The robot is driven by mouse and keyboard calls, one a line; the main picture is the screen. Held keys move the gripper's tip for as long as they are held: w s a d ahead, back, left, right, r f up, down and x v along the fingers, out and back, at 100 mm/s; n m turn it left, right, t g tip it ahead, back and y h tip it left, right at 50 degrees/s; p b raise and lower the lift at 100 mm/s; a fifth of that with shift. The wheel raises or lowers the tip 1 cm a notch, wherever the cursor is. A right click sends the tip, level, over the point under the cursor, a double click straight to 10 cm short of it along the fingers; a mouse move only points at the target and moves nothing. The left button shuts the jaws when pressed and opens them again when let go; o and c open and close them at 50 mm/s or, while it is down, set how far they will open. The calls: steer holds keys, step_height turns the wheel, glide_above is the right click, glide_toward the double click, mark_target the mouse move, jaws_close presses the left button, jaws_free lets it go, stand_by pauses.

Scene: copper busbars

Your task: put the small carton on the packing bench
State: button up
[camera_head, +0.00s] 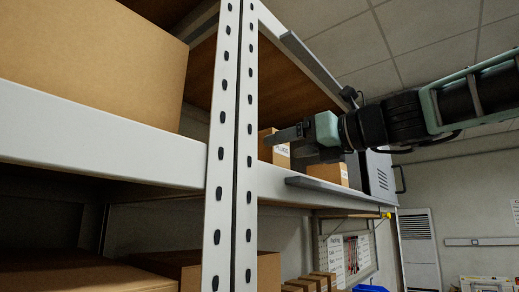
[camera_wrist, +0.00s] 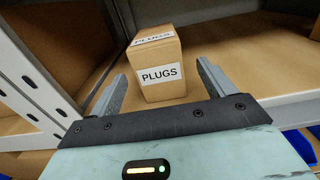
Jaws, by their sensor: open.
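The small carton (camera_wrist: 160,62), a brown box with white labels reading PLUGS, stands upright on a shelf. In the wrist view it sits ahead of and between the two fingers of my gripper (camera_wrist: 160,85). In the head view the carton (camera_head: 274,150) shows in part behind the shelf upright and my gripper (camera_head: 298,143). My gripper is open, with a finger on each side of the carton's near end and visible gaps to it. No packing bench can be made out for certain.
A perforated white upright (camera_head: 232,150) and a shelf edge (camera_head: 100,140) stand close to my gripper. Another small carton (camera_head: 330,171) is on the same shelf, near a grey cabinet (camera_head: 378,175). A large box (camera_head: 90,65) fills the left bay. More cartons (camera_head: 318,282) are below.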

mark_target(270, 151)
steer(key=p+x, duration=0.2)
steer(key=x, duration=0.3)
steer(key=shift+w+a+p, duration=0.15)
steer(key=shift+a+p, duration=0.1)
steer(key=shift+p, duration=0.05)
steer(key=shift+f, duration=0.1)
steer(key=c, duration=1.3)
